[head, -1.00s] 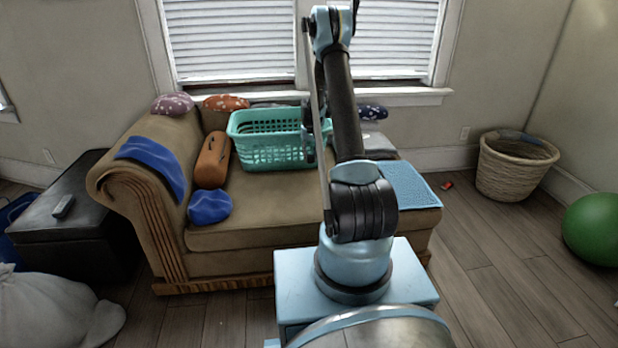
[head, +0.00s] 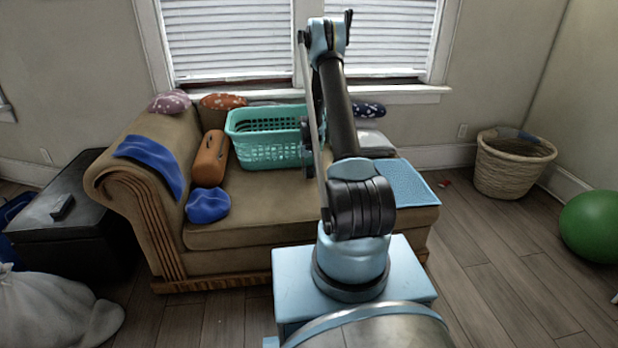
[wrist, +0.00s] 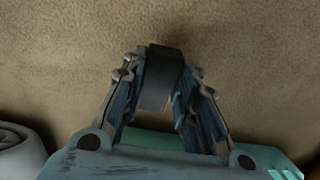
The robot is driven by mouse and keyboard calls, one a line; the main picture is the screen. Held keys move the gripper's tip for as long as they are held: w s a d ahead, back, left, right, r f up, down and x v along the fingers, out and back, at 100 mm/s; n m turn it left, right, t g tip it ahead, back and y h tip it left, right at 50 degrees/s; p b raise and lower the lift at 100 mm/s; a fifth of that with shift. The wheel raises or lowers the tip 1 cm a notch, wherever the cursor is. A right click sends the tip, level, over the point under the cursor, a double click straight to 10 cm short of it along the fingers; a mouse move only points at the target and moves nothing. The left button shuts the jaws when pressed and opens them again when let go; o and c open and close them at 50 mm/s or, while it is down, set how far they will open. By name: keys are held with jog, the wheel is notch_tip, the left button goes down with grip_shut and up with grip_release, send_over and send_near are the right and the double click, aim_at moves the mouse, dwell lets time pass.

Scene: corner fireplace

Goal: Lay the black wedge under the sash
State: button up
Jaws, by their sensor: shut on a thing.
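The black wedge (wrist: 160,77) is dark and blocky in the wrist view, with a lighter grey face toward the camera. My gripper (wrist: 163,75) is shut on it, with a finger on each side. Beige fabric fills the background behind the wedge; I cannot tell whether the wedge touches it. In the head view my arm hides most of the gripper, and the wedge cannot be made out. The window's lower sash (head: 232,76), in front of white blinds, is at the back above the white sill (head: 405,95).
The brown sofa (head: 250,238) stands below the window. A wicker basket (head: 508,168) and green ball (head: 592,225) are right.

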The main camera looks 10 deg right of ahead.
jog(key=shift+f, duration=1.2)
jog(key=o, duration=1)
jog(key=shift+f, duration=0.1)
jog(key=shift+c, duration=0.2)
